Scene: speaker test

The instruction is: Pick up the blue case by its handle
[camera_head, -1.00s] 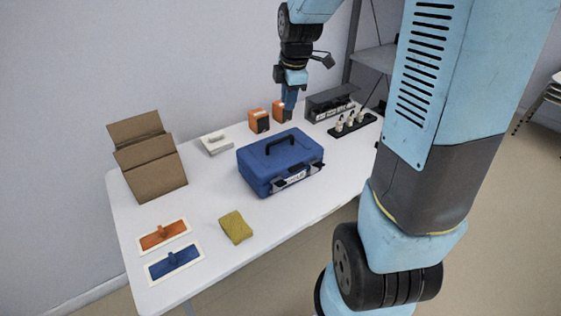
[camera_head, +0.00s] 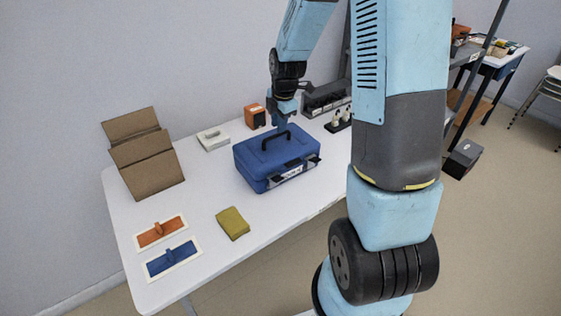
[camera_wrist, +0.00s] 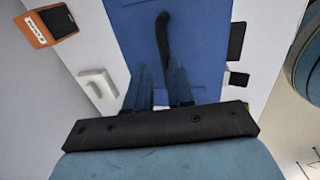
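The blue case (camera_head: 262,164) lies flat on the white table with its dark handle (camera_head: 276,137) on top. It also fills the middle of the wrist view (camera_wrist: 205,45). My gripper (camera_head: 281,125) is over the case, close to the handle. In the wrist view my two blue fingers (camera_wrist: 160,68) are apart, one on each side of the line of the handle (camera_wrist: 163,38). The handle's near end shows between them. I cannot tell whether the fingertips are down to the handle's height or touch it.

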